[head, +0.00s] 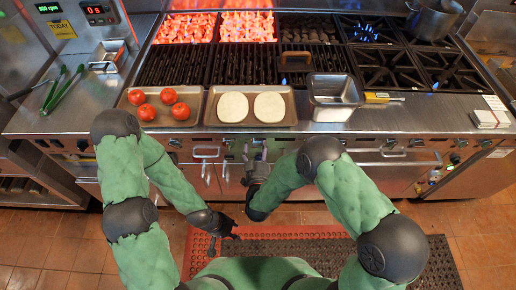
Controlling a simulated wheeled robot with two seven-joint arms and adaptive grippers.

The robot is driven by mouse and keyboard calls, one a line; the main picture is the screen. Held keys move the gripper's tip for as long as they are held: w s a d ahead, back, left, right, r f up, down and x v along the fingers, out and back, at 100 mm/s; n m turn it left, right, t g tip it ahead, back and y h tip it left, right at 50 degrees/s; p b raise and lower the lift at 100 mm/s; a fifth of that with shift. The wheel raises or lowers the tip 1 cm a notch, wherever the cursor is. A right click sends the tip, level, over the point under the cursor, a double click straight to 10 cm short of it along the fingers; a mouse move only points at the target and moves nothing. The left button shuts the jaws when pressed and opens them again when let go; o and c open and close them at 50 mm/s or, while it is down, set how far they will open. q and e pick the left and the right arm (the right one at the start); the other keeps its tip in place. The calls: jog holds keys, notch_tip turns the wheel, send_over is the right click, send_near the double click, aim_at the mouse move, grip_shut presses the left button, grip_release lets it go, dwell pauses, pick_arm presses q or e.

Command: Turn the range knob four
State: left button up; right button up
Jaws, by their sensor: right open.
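The range's front panel carries a row of small knobs, among them one left of the middle (175,143), one on the right (416,143) and one near the right end (461,143). I cannot tell which is knob four, or how any knob is turned. My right gripper (254,153) is open and reaches up to the panel below the tray of white rounds. It covers part of the panel there, and I cannot tell whether it touches a knob. My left gripper (230,235) hangs low over the floor mat, away from the range. Its jaws are too small and dark to read.
A tray of tomatoes (133,108), a tray with two white rounds (213,121) and a steel pan (333,113) stand on the front ledge. A spatula (383,98) lies beside the pan. Door handles (205,153) sit under the panel. Burners glow at the back left.

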jog(key=shift+w, duration=0.15)
jog(key=shift+c, duration=0.3)
jog(key=c, duration=1.1)
jog(key=shift+o, duration=0.2)
jog(key=shift+m, duration=0.3)
jog(key=m+b, duration=0.2)
jog(key=m, duration=0.2)
jog(key=shift+a+f, duration=0.1)
jog(key=shift+f, duration=0.05)
jog(key=shift+m+b, duration=0.85)
jog(key=shift+m, duration=1.15)
